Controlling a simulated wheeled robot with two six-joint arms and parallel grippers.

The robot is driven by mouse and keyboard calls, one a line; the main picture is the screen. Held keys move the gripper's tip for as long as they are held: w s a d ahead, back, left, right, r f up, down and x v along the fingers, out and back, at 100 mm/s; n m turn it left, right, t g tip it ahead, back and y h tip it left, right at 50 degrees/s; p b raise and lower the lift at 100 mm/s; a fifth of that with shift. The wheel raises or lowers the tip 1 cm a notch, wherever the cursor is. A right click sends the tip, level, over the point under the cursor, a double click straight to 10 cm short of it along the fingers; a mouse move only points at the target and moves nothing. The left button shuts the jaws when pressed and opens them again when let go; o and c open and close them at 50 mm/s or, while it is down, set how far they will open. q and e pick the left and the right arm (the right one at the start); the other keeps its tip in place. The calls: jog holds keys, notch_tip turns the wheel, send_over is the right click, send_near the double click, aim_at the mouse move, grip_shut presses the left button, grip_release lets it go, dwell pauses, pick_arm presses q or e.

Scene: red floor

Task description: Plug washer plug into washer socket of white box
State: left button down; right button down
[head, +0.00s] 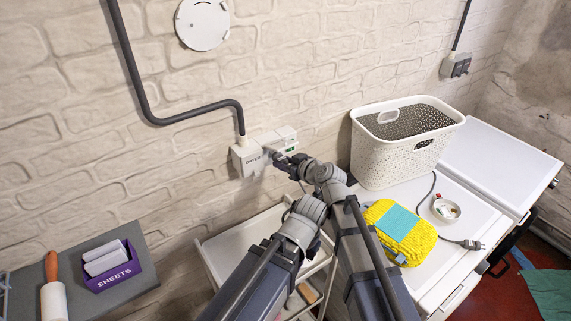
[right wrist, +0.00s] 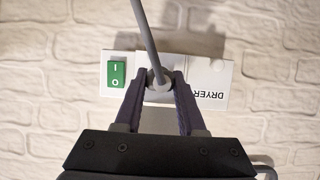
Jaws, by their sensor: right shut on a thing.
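The white box (head: 250,157) is mounted on the brick wall at the centre of the head view, with a green switch. In the right wrist view it shows upside down, with a DRYER label (right wrist: 208,93) and the green switch (right wrist: 117,73). My right gripper (head: 281,160) is at the box's front. In the right wrist view it (right wrist: 159,82) is shut on a grey plug (right wrist: 158,92) with a grey cable. The plug covers the box face between label and switch; whether it is seated cannot be told. A dark plug (head: 473,244) lies on the white top. My left gripper is not seen.
A white basket (head: 392,155) stands right of my arm, near a yellow sponge-like pack (head: 420,246) and small bowl (head: 446,209). A white cart (head: 240,240) is below the box. A purple SHEETS box (head: 113,268) and roller (head: 53,298) are on the grey shelf (head: 140,257).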

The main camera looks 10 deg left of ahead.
aim_at(281, 159)
jog(key=shift+w+a, duration=0.75)
jog(key=shift+a, duration=0.1)
jog(key=shift+w+a, duration=0.2)
jog(key=shift+a, duration=0.05)
jog(key=shift+c, duration=2.1)
grip_release()
jog(key=shift+a, duration=0.1)
